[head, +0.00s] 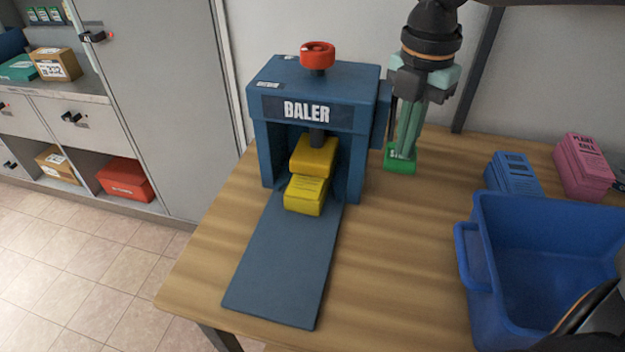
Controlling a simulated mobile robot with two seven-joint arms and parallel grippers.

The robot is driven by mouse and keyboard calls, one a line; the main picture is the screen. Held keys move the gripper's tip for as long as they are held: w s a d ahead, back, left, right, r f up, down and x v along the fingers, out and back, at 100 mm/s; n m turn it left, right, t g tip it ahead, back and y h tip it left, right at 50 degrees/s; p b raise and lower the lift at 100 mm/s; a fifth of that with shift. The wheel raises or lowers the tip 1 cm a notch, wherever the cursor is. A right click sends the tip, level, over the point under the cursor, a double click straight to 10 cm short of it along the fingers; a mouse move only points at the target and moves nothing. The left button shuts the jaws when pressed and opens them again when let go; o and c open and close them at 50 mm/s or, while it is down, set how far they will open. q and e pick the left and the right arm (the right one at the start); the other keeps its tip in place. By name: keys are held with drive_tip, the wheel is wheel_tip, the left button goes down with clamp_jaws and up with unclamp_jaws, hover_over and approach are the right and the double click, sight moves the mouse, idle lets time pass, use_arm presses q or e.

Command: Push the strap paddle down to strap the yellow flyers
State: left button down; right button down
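The blue baler (258,110) stands on the wooden table with a red knob (317,55) on top. Inside it, the yellow flyers (305,195) lie as a stack under a yellow press block (315,155), which hangs from a dark shaft and seems to rest on them. The green strap paddle (400,163) is at the baler's right side, low near the table. My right gripper (404,150) points down over the paddle, its fingers together, tips at or touching it; the exact contact is hard to see. My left gripper is not in view.
A grey-blue chute plate (285,265) runs from the baler toward the table's front. A blue bin (480,275) stands at the right, with blue (513,175) and pink bundles (585,168) behind it. The table between chute and bin is clear.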

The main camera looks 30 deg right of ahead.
drive_tip(key=shift+f, duration=0.15)
drive_tip(key=shift+f+b, duration=0.55)
drive_tip(key=shift+b, duration=0.15)
drive_tip(key=shift+f, duration=0.1)
idle(0.5)
